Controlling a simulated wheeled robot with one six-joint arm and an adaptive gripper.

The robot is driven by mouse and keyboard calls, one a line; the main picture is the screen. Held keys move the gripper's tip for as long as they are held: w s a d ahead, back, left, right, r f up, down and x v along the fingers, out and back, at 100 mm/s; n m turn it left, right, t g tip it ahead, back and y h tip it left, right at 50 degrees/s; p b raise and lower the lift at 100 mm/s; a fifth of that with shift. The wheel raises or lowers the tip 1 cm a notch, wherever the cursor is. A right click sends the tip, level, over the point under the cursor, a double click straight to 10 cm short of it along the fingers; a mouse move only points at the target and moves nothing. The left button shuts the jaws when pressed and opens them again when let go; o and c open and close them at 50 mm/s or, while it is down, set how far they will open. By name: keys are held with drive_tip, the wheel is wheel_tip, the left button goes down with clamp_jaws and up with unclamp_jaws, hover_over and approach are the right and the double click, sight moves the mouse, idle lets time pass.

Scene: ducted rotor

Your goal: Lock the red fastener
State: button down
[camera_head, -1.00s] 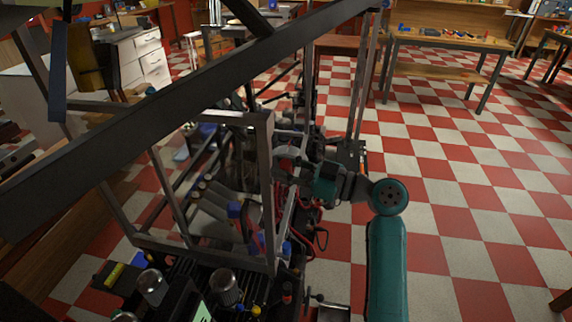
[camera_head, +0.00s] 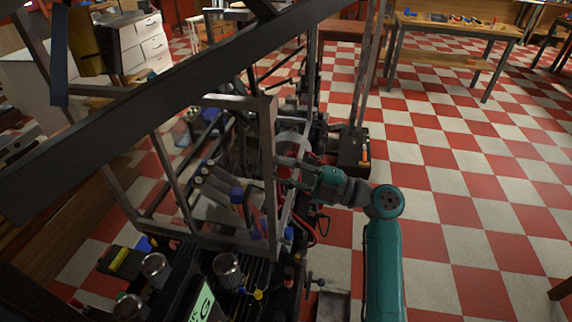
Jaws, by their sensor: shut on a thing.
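My gripper (camera_head: 285,174) is at the end of my teal arm, reaching left to the right side of the framed machine (camera_head: 268,150). Its dark fingers are at a grey upright of the frame, close to a pale grey rounded part (camera_head: 291,143). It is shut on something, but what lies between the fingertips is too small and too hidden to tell. I cannot make out the red fastener for certain. Red cables or parts (camera_head: 309,232) show just below the gripper, inside the machine.
A dark diagonal beam (camera_head: 170,95) crosses the upper left in front of the machine. Knobs (camera_head: 228,268) and a green label (camera_head: 201,305) are at the front. A workbench (camera_head: 450,30) stands at the back right. The checkered floor (camera_head: 470,190) to the right is clear.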

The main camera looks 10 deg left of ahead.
drive_tip(key=shift+s+f+n+g, duration=0.1)
drive_tip(key=shift+f+n+g, duration=0.3)
drive_tip(key=shift+n, duration=0.85)
drive_tip(key=shift+s+f+n+g, duration=0.1)
drive_tip(key=shift+f+n+g, duration=0.3)
drive_tip(key=shift+n, duration=0.85)
drive_tip(key=shift+f, duration=0.1)
drive_tip(key=c, duration=0.9)
unclamp_jaws()
drive_tip(key=d, duration=0.4)
drive_tip(key=d+f, duration=0.1)
drive_tip(key=d, duration=0.3)
drive_tip(key=d+f, duration=0.1)
drive_tip(key=d, duration=0.2)
drive_tip(key=shift+s+d+f, duration=0.1)
drive_tip(key=shift+d+f, duration=0.05)
drive_tip(key=shift+d, duration=0.25)
